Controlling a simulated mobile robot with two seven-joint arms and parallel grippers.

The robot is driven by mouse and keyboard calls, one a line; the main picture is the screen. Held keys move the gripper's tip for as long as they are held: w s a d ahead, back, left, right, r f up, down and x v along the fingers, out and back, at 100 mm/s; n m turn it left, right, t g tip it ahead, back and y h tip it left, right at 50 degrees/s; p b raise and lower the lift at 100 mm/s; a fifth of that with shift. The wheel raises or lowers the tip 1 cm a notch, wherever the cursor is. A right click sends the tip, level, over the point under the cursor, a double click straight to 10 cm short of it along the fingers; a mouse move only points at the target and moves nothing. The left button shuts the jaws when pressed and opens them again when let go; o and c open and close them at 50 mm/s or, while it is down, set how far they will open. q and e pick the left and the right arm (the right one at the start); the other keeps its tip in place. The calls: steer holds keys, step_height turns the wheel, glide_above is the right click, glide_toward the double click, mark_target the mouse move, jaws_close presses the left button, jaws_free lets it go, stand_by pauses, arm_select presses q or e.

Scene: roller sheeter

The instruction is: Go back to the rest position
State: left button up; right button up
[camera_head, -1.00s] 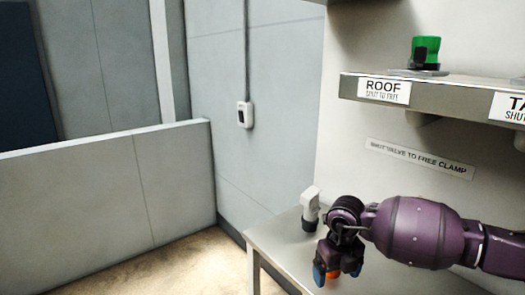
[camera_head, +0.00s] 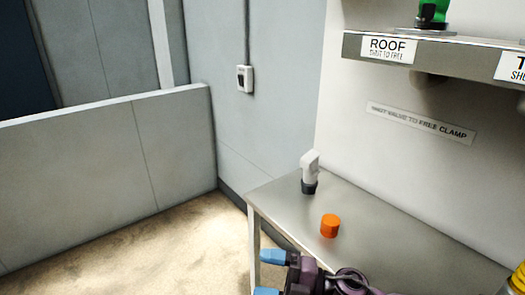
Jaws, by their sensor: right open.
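My right gripper (camera_head: 268,274) is at the bottom edge of the head view, with its two blue fingertips apart. It is open with nothing between the fingertips. Its purple arm is mostly cut off by the frame. An orange cylinder (camera_head: 330,226) stands upright on the metal table (camera_head: 385,232), above and to the right of the gripper in the picture and apart from it. My left gripper is not in view.
A white and dark handheld device (camera_head: 310,172) stands at the table's back left. A shelf (camera_head: 433,50) with a green-topped part (camera_head: 433,12) overhangs the table. A yellow thing (camera_head: 518,280) shows at the lower right. Floor left of the table is clear.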

steer(key=d+f+m+t+h, duration=0.4)
steer(key=d+m+t+h, duration=0.25)
steer(key=m, duration=0.35)
steer(key=d+f+m+t+h, duration=0.45)
steer(key=d+m+t, duration=0.35)
steer(key=m, duration=0.2)
steer(key=s+d+f+m+g+h, duration=0.6)
steer(key=s+d+f+m+h, duration=0.2)
steer(key=s+d+f, duration=0.3)
steer(key=s+d+m, duration=0.1)
steer(key=s, duration=0.1)
steer(key=shift+s+f, duration=0.3)
steer(key=shift+f, duration=0.05)
